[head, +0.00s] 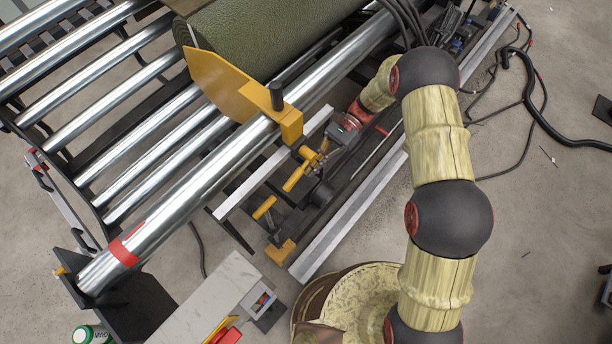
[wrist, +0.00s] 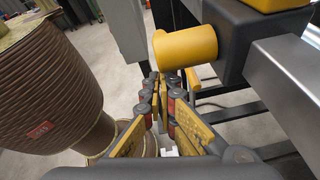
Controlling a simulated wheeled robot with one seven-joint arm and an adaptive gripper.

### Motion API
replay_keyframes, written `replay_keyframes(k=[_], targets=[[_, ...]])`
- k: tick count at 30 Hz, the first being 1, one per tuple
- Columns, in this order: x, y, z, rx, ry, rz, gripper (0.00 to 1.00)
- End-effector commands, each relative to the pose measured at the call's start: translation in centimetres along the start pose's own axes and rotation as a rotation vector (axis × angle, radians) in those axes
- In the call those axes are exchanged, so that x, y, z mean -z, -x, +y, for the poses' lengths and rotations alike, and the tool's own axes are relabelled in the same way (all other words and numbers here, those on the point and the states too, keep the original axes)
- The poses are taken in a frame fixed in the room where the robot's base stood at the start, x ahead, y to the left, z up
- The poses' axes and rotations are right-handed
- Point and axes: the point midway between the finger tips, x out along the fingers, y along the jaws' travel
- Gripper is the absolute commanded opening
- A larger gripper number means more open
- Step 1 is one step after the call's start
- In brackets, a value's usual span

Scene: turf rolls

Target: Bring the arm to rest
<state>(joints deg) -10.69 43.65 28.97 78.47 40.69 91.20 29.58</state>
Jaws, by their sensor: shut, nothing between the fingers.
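My gripper (head: 314,160) is at the end of my bent arm, beside the front of the roller frame in the head view. In the wrist view its yellow fingers with dark and red joints (wrist: 163,82) run close together, shut and empty. A yellow cylindrical part (wrist: 185,47) on a dark block is close to the right of the fingers in the wrist view. In the head view, yellow machine parts lie around the gripper, so its tips are hard to pick out. I cannot tell whether it touches any of them.
A green turf roll (head: 270,42) lies on the metal rollers (head: 185,185) behind a yellow plate (head: 228,86). A brown ribbed round object (wrist: 52,92) is left of the fingers. Black cables (head: 530,100) lie on the floor at right. Open floor (head: 545,215) lies right of my arm.

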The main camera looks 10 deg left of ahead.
Motion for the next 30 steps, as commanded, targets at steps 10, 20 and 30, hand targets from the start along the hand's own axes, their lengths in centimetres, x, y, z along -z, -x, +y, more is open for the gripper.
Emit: replay_keyframes(k=[10, 20, 30], targets=[[0.1, 6.6, 0.0, 0.001, 0.0, 0.001, 0.0], [0.0, 8.4, 0.0, 0.0, 0.0, 0.001, 0.0], [2.1, 8.1, -0.3, 0.012, 0.081, 0.07, 0.0]])
